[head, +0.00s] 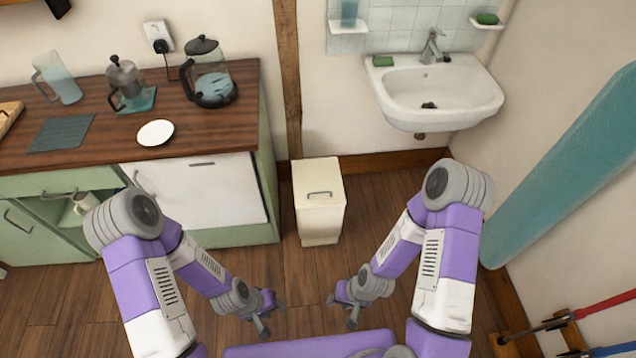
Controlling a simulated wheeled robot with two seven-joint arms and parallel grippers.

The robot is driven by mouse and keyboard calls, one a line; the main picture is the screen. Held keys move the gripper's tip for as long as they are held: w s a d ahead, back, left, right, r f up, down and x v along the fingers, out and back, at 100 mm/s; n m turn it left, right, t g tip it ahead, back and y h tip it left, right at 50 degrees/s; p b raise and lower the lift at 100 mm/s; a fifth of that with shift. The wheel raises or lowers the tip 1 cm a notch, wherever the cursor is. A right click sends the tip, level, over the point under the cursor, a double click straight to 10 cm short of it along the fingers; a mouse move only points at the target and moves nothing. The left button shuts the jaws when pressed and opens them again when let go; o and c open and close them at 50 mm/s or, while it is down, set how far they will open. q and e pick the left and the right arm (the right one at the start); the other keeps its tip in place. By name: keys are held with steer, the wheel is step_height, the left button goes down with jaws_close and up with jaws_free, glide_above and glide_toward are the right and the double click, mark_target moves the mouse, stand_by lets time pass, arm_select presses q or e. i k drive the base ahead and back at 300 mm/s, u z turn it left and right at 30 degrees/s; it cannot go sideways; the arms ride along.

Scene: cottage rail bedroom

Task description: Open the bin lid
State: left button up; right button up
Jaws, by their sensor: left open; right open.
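The bin (320,222) is a cream box standing upright on the wood floor against the back wall, just right of the kitchen cabinet. Its lid (318,179) lies flat and closed on top, with a dark metal handle (320,193) across it. My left gripper (272,316) is open and empty, low in the picture in front of the bin and a little to its left. My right gripper (342,311) is open and empty, in front of the bin and a little to its right. Both are apart from the bin.
A sink (436,91) hangs at back right. A teal board (570,165) leans at right. Floor before the bin is clear.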

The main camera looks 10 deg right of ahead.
mark_target(317, 183)
steer(key=u, duration=0.2)
steer(key=i, duration=1.2)
steer(key=u, duration=0.25)
